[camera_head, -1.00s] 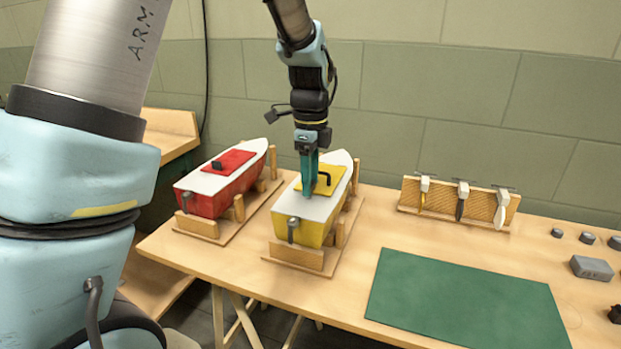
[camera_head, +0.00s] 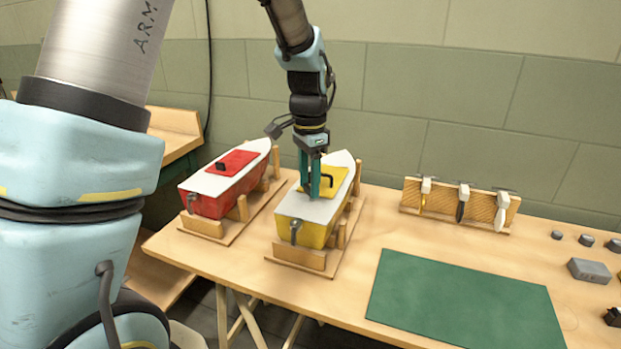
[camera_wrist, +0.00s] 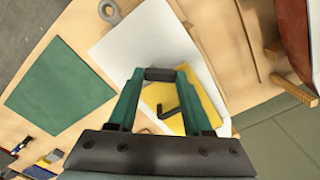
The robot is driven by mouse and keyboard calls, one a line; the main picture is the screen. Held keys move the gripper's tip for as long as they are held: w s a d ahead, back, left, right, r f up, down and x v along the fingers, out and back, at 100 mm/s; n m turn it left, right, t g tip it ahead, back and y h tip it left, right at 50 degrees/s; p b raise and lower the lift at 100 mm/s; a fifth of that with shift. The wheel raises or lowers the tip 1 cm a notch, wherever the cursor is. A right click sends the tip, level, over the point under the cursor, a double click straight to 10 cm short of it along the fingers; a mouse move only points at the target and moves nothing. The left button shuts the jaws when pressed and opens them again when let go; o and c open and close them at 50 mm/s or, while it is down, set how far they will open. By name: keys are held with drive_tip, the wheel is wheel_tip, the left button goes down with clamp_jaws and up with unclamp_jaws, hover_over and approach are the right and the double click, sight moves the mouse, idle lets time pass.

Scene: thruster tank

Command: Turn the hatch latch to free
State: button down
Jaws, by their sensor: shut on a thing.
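The yellow boat (camera_head: 312,228) has a white deck and a yellow hatch cover (camera_head: 334,172), which also shows in the wrist view (camera_wrist: 207,101). A dark bent handle (camera_head: 327,180) stands on the cover; it also shows in the wrist view (camera_wrist: 184,98). My gripper (camera_head: 308,193) points down at the near edge of the cover. In the wrist view its green fingers (camera_wrist: 159,75) are shut on a short dark bar, which looks like the hatch latch (camera_wrist: 159,74). The fingers hide the latch in the head view, so its exact angle is hard to tell.
A red boat (camera_head: 208,200) with a red hatch stands on a cradle close to the left. A rack (camera_head: 460,203) with several hanging tools stands at the back right. A green mat (camera_head: 465,305) lies at the right front, bare. Grey blocks lie beyond it.

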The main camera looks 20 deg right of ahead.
drive_tip(key=n+p, duration=0.1)
drive_tip(key=n, duration=0.3)
drive_tip(key=shift+a+r+n, duration=0.1)
drive_tip(key=shift+a+n, duration=0.05)
drive_tip(key=shift+n, duration=0.15)
drive_tip(key=shift+s+a+n+p, duration=0.15)
drive_tip(key=shift+n+p, duration=0.15)
drive_tip(key=shift+n, duration=1.3)
drive_tip(key=c, duration=0.6)
unclamp_jaws()
wheel_tip(320, 180, up, 11)
drive_tip(key=b, duration=0.2)
drive_tip(key=shift+f, duration=0.2)
